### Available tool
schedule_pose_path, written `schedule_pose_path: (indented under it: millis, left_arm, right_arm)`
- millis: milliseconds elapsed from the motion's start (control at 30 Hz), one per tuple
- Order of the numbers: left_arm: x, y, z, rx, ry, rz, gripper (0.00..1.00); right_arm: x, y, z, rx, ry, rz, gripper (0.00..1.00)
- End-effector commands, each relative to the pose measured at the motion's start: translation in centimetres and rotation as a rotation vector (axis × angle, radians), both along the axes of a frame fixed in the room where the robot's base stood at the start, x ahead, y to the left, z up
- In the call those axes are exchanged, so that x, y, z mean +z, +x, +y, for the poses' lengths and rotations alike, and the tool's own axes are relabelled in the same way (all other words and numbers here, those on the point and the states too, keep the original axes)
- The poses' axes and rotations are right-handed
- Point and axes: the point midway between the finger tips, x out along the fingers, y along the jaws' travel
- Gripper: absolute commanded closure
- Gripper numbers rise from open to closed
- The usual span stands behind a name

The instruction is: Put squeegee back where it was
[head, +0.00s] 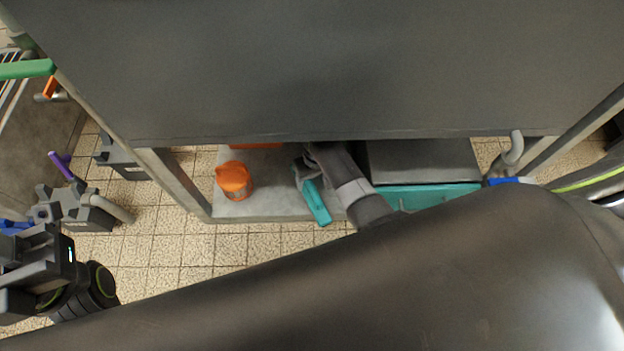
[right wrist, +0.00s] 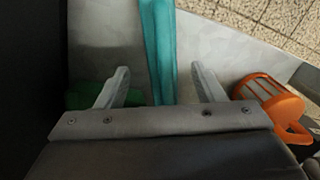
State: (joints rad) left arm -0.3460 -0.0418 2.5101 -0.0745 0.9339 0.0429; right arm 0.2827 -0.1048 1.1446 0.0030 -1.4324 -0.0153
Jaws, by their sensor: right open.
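The teal squeegee (head: 318,203) lies on the grey lower shelf (head: 268,207), its end at the shelf's front edge. I take this long teal piece to be the squeegee; its far end is hidden. My right gripper (head: 304,174) is over the shelf at the squeegee. In the right wrist view, my right gripper (right wrist: 160,78) is open, with one finger on each side of the teal bar (right wrist: 158,45). The fingers look apart from it. My left gripper (head: 38,262) is at the lower left, over the floor; its fingers do not show clearly.
An orange container (head: 234,180) stands on the shelf left of the squeegee; it also shows in the right wrist view (right wrist: 268,100). A teal-fronted box (head: 430,194) is on the right. A dark tabletop (head: 300,70) overhangs the shelf. A green thing (right wrist: 88,96) lies by one finger.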

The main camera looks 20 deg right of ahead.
Motion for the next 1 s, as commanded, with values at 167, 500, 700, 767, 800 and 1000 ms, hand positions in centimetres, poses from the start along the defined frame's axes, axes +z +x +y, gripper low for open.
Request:
schedule_pose_path:
  millis: [167, 500, 700, 767, 800, 1000]
  left_arm:
    - [1.0, -0.1, 0.1, -0.015, 0.020, 0.022, 0.64]
    - [0.9, -0.2, 0.1, -0.022, 0.033, 0.030, 0.64]
    - [0.9, -0.2, 0.1, -0.022, 0.032, 0.030, 0.64]
    - [0.9, -0.2, 0.1, -0.021, 0.032, 0.029, 0.64]
    - [0.9, -0.2, 0.1, -0.021, 0.031, 0.029, 0.64]
    - [1.0, -0.2, 0.1, -0.019, 0.022, 0.024, 0.64]
  right_arm:
    - [1.9, 0.0, -0.2, 0.000, 0.000, 0.001, 0.38]
    - [2.1, 0.0, -0.2, 0.000, 0.000, 0.001, 0.38]
    - [2.1, 0.0, -0.2, 0.000, 0.000, 0.000, 0.38]
    - [2.1, 0.0, -0.2, 0.000, 0.000, 0.000, 0.38]
    - [2.1, 0.0, -0.2, 0.000, 0.000, 0.000, 0.38]
    - [2.1, 0.0, -0.2, 0.000, 0.000, 0.001, 0.38]
